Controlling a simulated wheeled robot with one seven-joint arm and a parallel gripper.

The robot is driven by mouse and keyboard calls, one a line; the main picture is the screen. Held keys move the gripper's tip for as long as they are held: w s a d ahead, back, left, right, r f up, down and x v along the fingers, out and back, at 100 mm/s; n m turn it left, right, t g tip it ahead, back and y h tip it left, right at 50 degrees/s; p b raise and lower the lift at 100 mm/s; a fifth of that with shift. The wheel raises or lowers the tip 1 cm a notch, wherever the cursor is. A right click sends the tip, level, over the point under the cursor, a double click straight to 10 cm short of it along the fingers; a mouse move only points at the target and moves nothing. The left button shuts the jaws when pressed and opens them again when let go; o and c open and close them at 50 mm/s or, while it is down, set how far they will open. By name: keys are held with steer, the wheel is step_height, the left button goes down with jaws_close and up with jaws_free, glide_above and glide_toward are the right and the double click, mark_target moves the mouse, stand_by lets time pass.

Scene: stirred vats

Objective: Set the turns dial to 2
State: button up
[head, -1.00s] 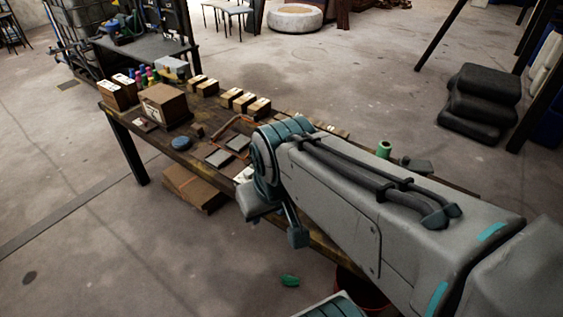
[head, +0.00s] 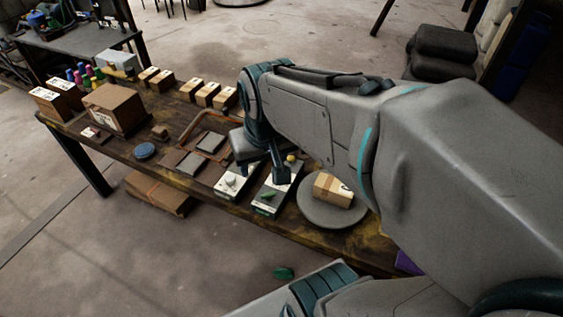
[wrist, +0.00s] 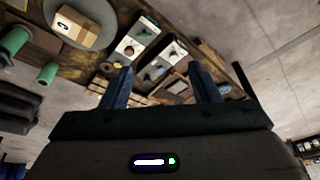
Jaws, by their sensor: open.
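Two control panels lie side by side on the wooden table. The left panel (head: 222,192) is pale with a white knob (head: 230,181).
A round grey plate (head: 316,216) bearing a cardboard box (head: 333,190) is right of the panels. Small boxes (head: 208,94), a larger brown box (head: 116,108), coloured bottles (head: 84,76) and a blue disc (head: 145,151) stand leftward.

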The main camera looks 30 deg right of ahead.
steer(key=w+d+f+m+g+b, duration=0.15)
steer(key=w+d+f+m, duration=0.25)
steer(key=w+d+f, duration=0.5)
steer(key=w+d+f+m+g+b, duration=0.1)
steer(key=w+d+f+m+g, duration=0.3)
steer(key=w+f, duration=0.8)
steer(key=f, duration=0.4)
steer(key=f+t+p, duration=0.1)
steer(key=f, duration=0.3)
steer(key=d+f+n+t+p, duration=0.1)
steer(key=f, duration=0.3)
steer(key=shift+w+d+f, duration=0.1)
steer(key=shift+w+f, duration=0.15)
steer(key=shift+w, duration=0.05)
steer(key=c, duration=1)
